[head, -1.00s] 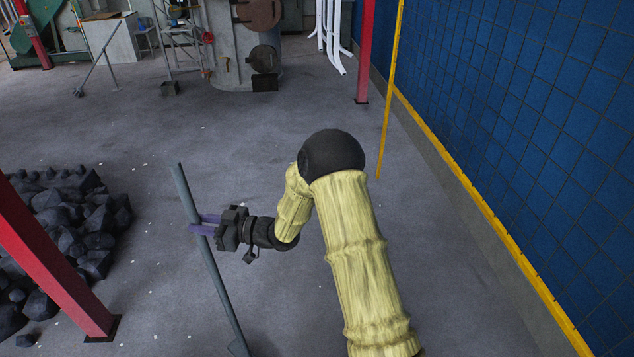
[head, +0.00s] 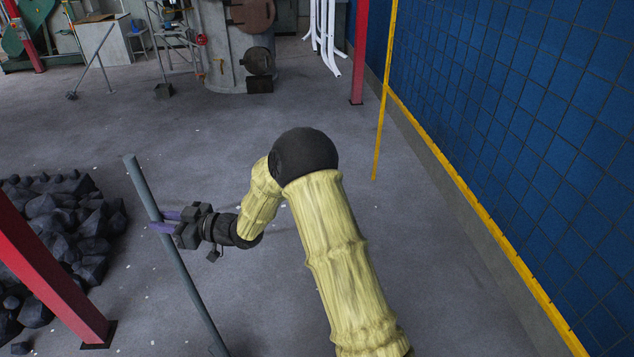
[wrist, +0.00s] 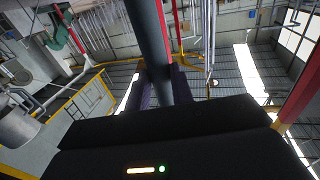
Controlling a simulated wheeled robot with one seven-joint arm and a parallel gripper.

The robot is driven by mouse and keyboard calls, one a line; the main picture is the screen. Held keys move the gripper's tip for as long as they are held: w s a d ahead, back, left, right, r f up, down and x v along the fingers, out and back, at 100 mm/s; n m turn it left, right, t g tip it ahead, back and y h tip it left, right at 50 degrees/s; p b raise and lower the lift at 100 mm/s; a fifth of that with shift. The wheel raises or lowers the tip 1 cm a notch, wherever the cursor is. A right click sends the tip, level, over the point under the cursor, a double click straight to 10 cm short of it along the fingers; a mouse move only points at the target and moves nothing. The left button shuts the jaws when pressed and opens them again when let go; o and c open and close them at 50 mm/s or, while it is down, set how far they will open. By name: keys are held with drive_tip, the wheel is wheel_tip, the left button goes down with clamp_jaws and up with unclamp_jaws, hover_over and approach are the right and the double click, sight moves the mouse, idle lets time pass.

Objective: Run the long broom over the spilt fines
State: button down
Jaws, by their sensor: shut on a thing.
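The long broom's grey handle (head: 182,262) slants across the left-centre of the head view, its top end up and to the left. My gripper (head: 166,221), with purple fingers, is shut around the handle in its upper part. In the wrist view the handle (wrist: 150,45) passes between the fingers. The broom's lower end runs near the bottom edge of the head view, and its head cannot be made out. Small pale specks (head: 151,296) lie scattered on the grey floor around the handle and near the coal heap.
A heap of dark lumps (head: 75,225) lies at the left, behind a red post (head: 55,275). A blue tiled wall (head: 510,130) with a yellow edge strip runs along the right. A yellow pole (head: 382,110) stands before it. The middle floor is open; machinery (head: 235,50) stands at the back.

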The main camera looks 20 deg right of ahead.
sight(156, 209)
drive_tip(key=r+p, duration=0.1)
drive_tip(key=r, duration=0.1)
drive_tip(key=r+p, duration=0.1)
drive_tip(key=r, duration=0.1)
drive_tip(key=shift+s+a, duration=0.1)
drive_tip(key=shift+a, duration=0.1)
drive_tip(key=shift+s+d+f+b, duration=0.15)
drive_tip(key=shift+d+b, duration=0.15)
drive_tip(key=shift+b, duration=0.3)
idle(0.3)
drive_tip(key=c, duration=2)
unclamp_jaws()
clamp_jaws()
